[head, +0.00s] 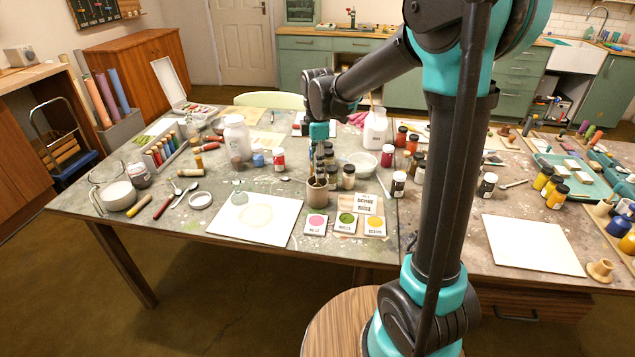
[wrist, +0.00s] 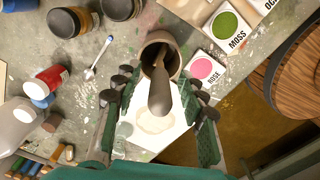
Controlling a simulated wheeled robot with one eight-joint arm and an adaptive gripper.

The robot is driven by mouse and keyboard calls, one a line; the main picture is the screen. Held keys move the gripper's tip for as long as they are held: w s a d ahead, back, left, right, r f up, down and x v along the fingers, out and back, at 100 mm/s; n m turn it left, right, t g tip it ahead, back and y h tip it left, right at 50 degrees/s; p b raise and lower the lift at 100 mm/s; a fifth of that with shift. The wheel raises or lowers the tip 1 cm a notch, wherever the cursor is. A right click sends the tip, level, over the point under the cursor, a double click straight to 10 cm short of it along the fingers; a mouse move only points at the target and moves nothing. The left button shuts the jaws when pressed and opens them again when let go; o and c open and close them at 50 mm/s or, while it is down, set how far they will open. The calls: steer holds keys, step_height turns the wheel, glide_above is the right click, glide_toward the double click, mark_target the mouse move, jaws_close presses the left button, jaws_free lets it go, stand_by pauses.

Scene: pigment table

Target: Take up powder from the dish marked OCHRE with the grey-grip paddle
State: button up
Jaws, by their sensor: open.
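The OCHRE dish (head: 375,223) holds yellow powder and sits at the table's front edge, right of the MOSS dish (head: 346,220) and the ROSE dish (head: 316,224). In the wrist view, part of the OCHRE label shows at the top right corner. The paddle's grey grip (wrist: 160,97) sticks up out of a brown cup (wrist: 150,52); its lower end is hidden in the cup. The cup also shows in the head view (head: 318,193). My gripper (head: 319,150) is above the cup, pointing down. In the wrist view its open fingers (wrist: 159,108) stand either side of the grip, apparently not touching it.
Several dark-lidded jars (head: 348,177) stand close behind and beside the cup. A label card (head: 366,203) stands behind the OCHRE dish. A stained white sheet (head: 240,219) lies left of the cup; another white sheet (head: 532,244) lies at the right.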

steer(key=shift+c, duration=0.4)
jaws_close()
steer(key=shift+r, duration=0.15)
step_height(320, 180, up, 20)
stand_by(0.4)
